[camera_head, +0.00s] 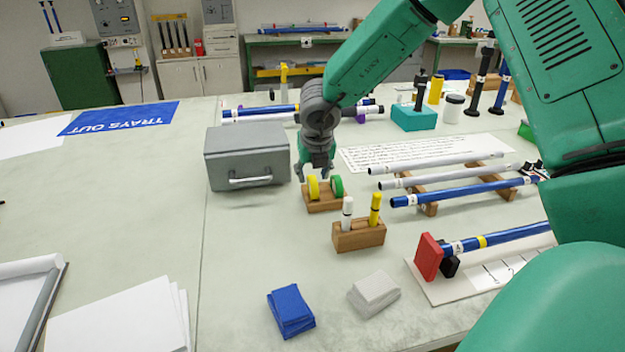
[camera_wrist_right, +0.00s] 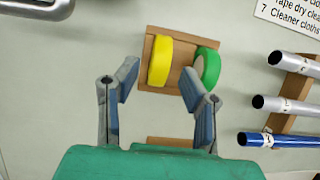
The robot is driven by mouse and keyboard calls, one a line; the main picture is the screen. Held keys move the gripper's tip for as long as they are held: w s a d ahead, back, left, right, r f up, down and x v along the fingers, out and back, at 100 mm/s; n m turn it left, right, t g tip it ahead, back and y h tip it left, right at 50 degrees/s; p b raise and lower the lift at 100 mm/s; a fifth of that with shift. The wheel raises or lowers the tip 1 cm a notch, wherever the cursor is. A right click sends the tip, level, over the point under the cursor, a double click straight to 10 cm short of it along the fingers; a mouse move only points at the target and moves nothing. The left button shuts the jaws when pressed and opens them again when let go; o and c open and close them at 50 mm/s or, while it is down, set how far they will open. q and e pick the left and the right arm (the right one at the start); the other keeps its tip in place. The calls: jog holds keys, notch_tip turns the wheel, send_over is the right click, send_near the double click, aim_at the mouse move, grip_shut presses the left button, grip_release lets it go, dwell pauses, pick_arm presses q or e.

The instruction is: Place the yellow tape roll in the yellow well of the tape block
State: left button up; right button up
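The yellow tape roll (camera_head: 313,187) stands on edge at the left side of the wooden tape block (camera_head: 323,206). It looks seated in the block's left well. The green tape roll (camera_head: 337,186) stands at the block's right side. In the wrist view the yellow roll (camera_wrist_right: 160,60) and the green roll (camera_wrist_right: 208,68) lie just beyond my fingertips. My right gripper (camera_wrist_right: 159,84) is open and empty, its fingers apart from both rolls; in the head view it (camera_head: 316,172) hangs over the back of the block. My left gripper is not in view.
A grey toolbox (camera_head: 246,145) stands left of the block. A wooden holder with markers (camera_head: 359,238) is close in front. Tubes on a wooden rack (camera_head: 430,207) lie to the right.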

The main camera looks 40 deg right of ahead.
jog(key=p+v, duration=0.1)
jog(key=v, duration=0.7)
jog(key=shift+s+r+p, duration=0.1)
jog(key=shift+r+p, duration=0.1)
jog(key=shift+p, duration=0.1)
